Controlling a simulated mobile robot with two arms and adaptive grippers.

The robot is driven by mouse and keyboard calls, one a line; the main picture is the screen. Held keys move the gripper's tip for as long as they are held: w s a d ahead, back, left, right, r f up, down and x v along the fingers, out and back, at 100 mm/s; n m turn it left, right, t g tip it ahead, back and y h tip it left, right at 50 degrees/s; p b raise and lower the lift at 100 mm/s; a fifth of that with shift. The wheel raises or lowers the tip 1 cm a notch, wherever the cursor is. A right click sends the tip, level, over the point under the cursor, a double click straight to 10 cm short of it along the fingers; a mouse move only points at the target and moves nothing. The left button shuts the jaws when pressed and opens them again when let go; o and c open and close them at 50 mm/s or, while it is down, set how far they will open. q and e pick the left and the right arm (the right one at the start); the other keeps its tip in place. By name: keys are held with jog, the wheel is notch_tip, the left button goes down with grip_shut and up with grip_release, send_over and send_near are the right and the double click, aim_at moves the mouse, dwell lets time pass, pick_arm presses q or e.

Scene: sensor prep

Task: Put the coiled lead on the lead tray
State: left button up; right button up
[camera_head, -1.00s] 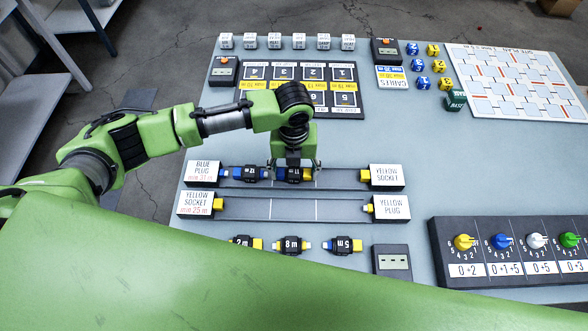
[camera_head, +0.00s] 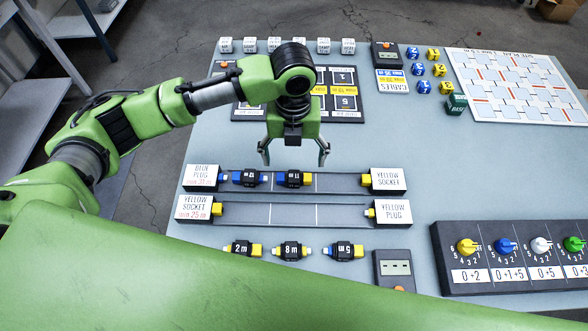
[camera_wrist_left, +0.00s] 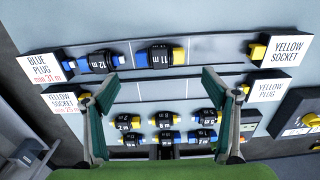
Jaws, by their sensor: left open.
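My left gripper (camera_head: 293,158) is open and empty, raised above the table just behind the upper lead tray (camera_head: 340,183). Its two fingers also show in the left wrist view (camera_wrist_left: 163,85). The 11 m coiled lead (camera_head: 294,179), black with blue and yellow ends, lies in the upper tray, next to the 12 m coiled lead (camera_head: 249,178) on its left. The lower tray (camera_head: 345,214) holds no lead. In front of it lie the 2 m (camera_head: 242,248), 8 m (camera_head: 292,250) and 5 m (camera_head: 343,251) leads. The wrist view shows another row, including a 7 m lead (camera_wrist_left: 203,136).
Labelled end blocks such as the yellow socket (camera_head: 388,180) and yellow plug (camera_head: 393,214) close the trays. A panel of coloured knobs (camera_head: 505,275) stands at right. A numbered card board (camera_head: 345,115) lies behind the gripper. The table's right middle is clear.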

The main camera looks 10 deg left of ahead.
pick_arm(q)
notch_tip(320, 180, up, 4)
jog(key=shift+f, duration=0.15)
dwell(0.6)
